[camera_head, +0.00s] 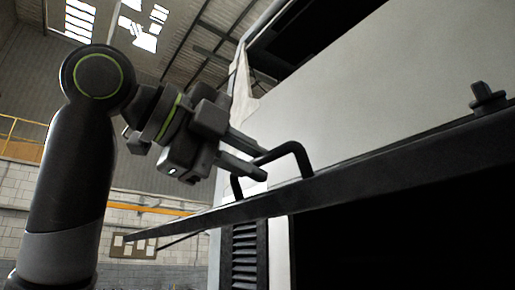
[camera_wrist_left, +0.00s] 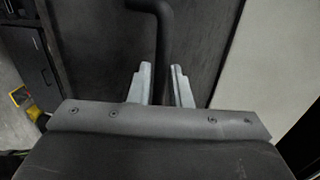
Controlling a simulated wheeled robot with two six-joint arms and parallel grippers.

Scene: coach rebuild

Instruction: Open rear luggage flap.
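The rear luggage flap (camera_head: 390,167) shows almost edge-on in the head view as a long dark panel. It stands out from the coach side, tilted, over a dark opening (camera_head: 400,240). A black bar handle (camera_head: 290,152) stands up from it and also shows in the left wrist view (camera_wrist_left: 166,30). My right gripper is not in view.
The pale coach side (camera_head: 405,80) rises behind the flap. A black knob (camera_head: 487,98) stands at the flap's right. A dark louvred grille (camera_head: 245,252) is below the handle. The hall on the left is open, with a yellow rail (camera_head: 20,135) farther back.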

